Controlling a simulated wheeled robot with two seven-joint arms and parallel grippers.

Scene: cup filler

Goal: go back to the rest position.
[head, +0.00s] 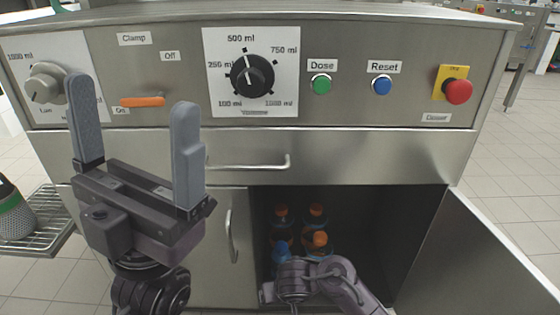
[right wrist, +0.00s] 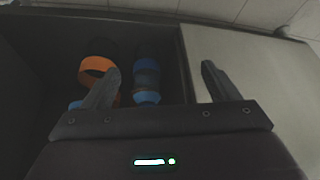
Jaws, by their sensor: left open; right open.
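My left gripper (head: 135,80) is open and empty, with its fingers pointing up in front of the machine's control panel (head: 190,55). My right arm (head: 322,278) reaches low in front of the open cabinet (head: 385,225) in the head view; its fingers are hard to make out there. In the right wrist view my right gripper (right wrist: 160,70) is open. A dark bottle with blue parts (right wrist: 146,82) shows beyond the gap between its fingers, and an orange ring-like part (right wrist: 97,68) shows behind the left finger. I cannot tell whether the fingers touch either.
Several orange-capped bottles (head: 317,212) stand in the cabinet. Its door (head: 480,255) is swung open to the right. The panel has an orange clamp lever (head: 142,102), a black dial (head: 252,75) and buttons. A wire shelf (head: 45,238) with a bottle (head: 14,216) juts out left.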

